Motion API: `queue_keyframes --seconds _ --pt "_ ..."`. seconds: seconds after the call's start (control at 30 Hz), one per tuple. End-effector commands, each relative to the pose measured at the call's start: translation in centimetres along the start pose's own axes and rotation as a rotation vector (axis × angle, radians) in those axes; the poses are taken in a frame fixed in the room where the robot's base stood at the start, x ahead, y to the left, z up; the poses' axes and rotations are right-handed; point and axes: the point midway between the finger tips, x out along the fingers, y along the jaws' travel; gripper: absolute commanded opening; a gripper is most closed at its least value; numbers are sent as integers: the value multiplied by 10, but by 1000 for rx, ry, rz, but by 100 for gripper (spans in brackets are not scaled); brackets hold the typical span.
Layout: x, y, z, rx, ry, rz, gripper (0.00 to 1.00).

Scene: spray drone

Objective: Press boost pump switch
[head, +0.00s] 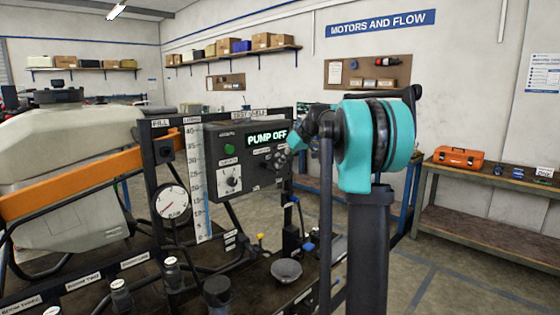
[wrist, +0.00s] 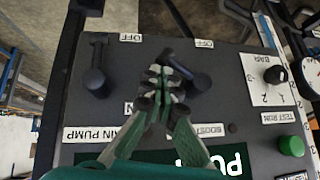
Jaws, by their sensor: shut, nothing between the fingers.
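The boost pump switch (wrist: 201,80) is a black lever above the partly covered "BOOST" label (wrist: 210,129). My gripper (wrist: 163,72) is shut and empty, with its fingertips over or beside the left part of that lever; I cannot tell whether they touch. In the head view my gripper (head: 279,158) is at the right part of the box front and hides the switches there.
The main pump switch (wrist: 97,78), a similar black lever, is close on the left in the wrist view. A round knob (wrist: 275,74) and green button (wrist: 291,146) are at the right. A gauge (head: 172,201) and white tank (head: 60,135) stand left of the box.

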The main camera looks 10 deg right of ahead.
Motion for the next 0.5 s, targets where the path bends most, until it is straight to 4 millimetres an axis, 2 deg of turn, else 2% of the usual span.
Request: queue_keyframes --seconds 0.5 --pt "21 4 17 303 1 -378 0"
